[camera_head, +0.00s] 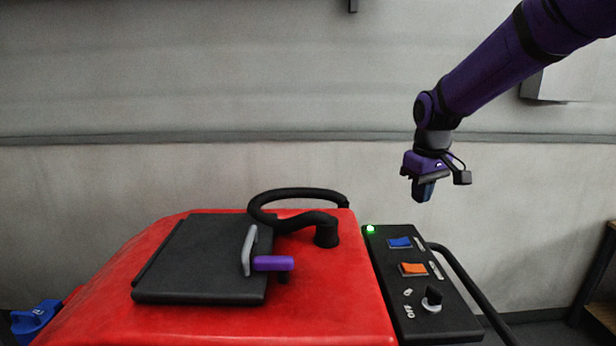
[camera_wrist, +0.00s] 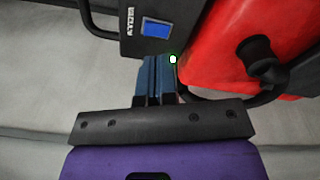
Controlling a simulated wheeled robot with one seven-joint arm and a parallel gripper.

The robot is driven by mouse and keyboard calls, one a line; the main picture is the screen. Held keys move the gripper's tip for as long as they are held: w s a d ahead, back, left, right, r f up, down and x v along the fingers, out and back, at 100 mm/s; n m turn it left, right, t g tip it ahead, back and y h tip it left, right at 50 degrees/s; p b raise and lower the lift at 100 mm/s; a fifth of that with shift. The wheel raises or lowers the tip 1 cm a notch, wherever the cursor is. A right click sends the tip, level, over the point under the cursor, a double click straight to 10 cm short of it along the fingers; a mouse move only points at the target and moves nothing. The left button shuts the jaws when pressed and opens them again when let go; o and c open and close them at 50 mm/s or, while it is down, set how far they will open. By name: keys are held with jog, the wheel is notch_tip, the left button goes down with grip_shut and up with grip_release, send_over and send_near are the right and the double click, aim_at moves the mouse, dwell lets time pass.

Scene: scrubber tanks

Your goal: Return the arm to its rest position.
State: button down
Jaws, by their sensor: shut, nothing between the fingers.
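My gripper (camera_head: 424,192) hangs from my purple arm at the upper right of the head view, pointing down. It is above and behind the far end of the black control panel (camera_head: 425,300), apart from it. In the wrist view, the blue fingers of my gripper (camera_wrist: 156,62) are together with nothing between them. In that view the panel's end with its blue switch (camera_wrist: 156,29) and lit green light (camera_wrist: 173,59) lies beyond the fingertips.
The red scrubber tank (camera_head: 320,300) carries a black lid (camera_head: 200,265) with a grey and purple latch (camera_head: 272,263), and a black hose (camera_head: 325,228). A grey wall (camera_head: 200,80) stands behind.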

jog(key=s+d+r+m+t, duration=0.1)
jog(key=s+d+r, duration=0.1)
jog(key=s+r, duration=0.35)
jog(key=s+d+r+m+t, duration=0.1)
jog(key=s+r, duration=0.1)
jog(key=s, duration=0.7)
jog(key=s+d+m+t, duration=0.2)
jog(key=s, duration=1.4)
jog(key=shift+s+f+m, duration=0.15)
jog(key=shift+m, duration=0.25)
